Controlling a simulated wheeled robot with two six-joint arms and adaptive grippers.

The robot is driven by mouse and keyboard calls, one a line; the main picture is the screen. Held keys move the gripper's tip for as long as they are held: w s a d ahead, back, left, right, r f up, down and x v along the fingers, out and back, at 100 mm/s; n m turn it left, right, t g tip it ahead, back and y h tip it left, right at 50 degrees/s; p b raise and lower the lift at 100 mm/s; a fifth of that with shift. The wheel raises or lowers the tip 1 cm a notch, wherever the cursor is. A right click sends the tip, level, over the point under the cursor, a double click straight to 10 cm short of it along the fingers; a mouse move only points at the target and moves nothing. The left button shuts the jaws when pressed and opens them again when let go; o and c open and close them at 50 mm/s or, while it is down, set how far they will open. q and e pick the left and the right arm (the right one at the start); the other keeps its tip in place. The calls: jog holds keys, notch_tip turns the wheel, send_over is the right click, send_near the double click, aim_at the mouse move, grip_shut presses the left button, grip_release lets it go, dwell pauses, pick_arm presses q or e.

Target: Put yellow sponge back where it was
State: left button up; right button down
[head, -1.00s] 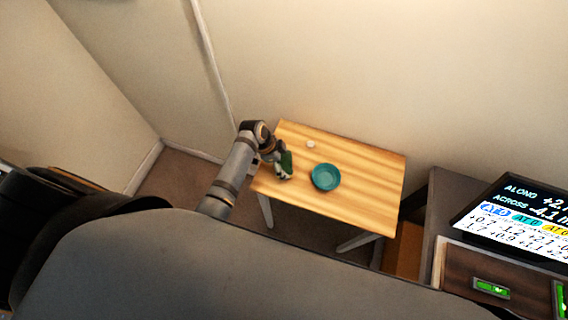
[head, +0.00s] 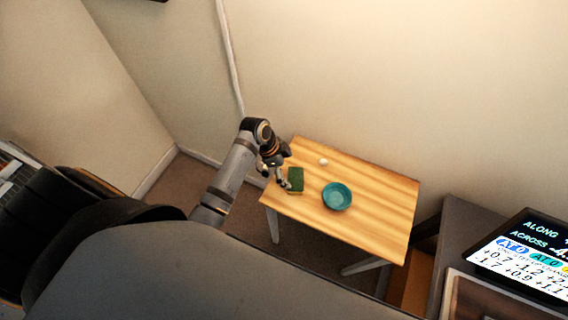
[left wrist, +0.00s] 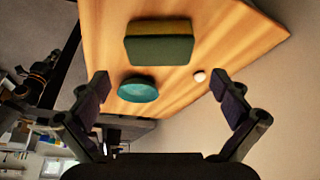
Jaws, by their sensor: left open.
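The sponge (head: 296,179) lies on the left part of the wooden table, its dark green face showing in the head view. In the left wrist view the sponge (left wrist: 158,44) shows a green face and a yellowish-brown side. My left gripper (head: 279,180) is just left of the sponge in the head view. In the left wrist view its two fingers (left wrist: 161,86) are spread wide with nothing between them, and the sponge lies beyond the tips. My right gripper is not in view.
A teal bowl (head: 337,197) stands right of the sponge on the table (head: 385,205). A small white round object (head: 323,161) lies near the back edge. The table's right side is bare. A dark desk with a screen (head: 525,255) stands at the right.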

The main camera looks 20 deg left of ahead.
pick_arm(q)
jog(key=shift+v, duration=2.4)
